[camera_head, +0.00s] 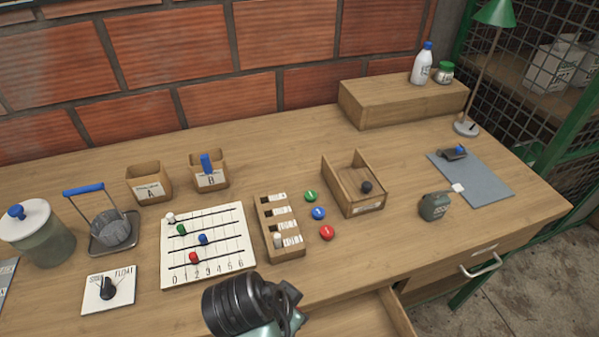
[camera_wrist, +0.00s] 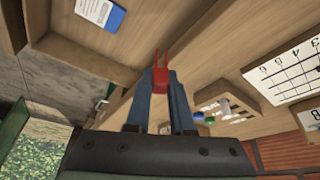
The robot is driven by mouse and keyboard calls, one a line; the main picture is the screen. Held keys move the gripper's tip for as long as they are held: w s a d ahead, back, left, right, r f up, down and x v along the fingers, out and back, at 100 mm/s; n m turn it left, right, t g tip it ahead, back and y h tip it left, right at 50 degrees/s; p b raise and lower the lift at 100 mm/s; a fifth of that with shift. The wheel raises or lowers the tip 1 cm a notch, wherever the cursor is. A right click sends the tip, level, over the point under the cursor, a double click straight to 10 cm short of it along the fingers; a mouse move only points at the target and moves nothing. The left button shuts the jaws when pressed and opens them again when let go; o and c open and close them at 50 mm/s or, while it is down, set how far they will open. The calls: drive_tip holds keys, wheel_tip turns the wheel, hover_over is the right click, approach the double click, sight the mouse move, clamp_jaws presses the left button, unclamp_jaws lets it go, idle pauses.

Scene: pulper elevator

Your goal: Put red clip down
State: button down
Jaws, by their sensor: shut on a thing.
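In the wrist view my gripper (camera_wrist: 160,85) is shut on the red clip (camera_wrist: 161,76). The clip sits between the two blue-grey fingertips, its two thin prongs pointing away from the gripper. Behind it are the wooden drawer and the table's front edge; I cannot tell its height above them. In the head view only my dark wrist and arm end show at the bottom middle; the fingers and clip are hidden there.
An open drawer (camera_head: 388,309) juts out at the table's front; a blue-and-white card (camera_wrist: 100,13) lies inside. The numbered board (camera_head: 242,259), slotted wooden block (camera_head: 263,211) and coloured buttons (camera_head: 318,213) stand nearby.

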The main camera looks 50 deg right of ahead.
drive_tip(key=shift+s+d+f+m+g, duration=0.35)
drive_tip(key=shift+d+m, duration=0.1)
drive_tip(key=shift+m, duration=0.25)
drive_tip(key=f+b, duration=0.1)
drive_tip(key=f, duration=0.7)
drive_tip(key=f+b, duration=0.2)
drive_tip(key=f, duration=0.7)
drive_tip(key=shift+s+d+f, duration=0.15)
drive_tip(key=shift+s+f, duration=0.05)
drive_tip(key=shift+f, duration=0.1)
drive_tip(key=shift+f, duration=0.1)
drive_tip(key=c, duration=0.8)
unclamp_jaws()
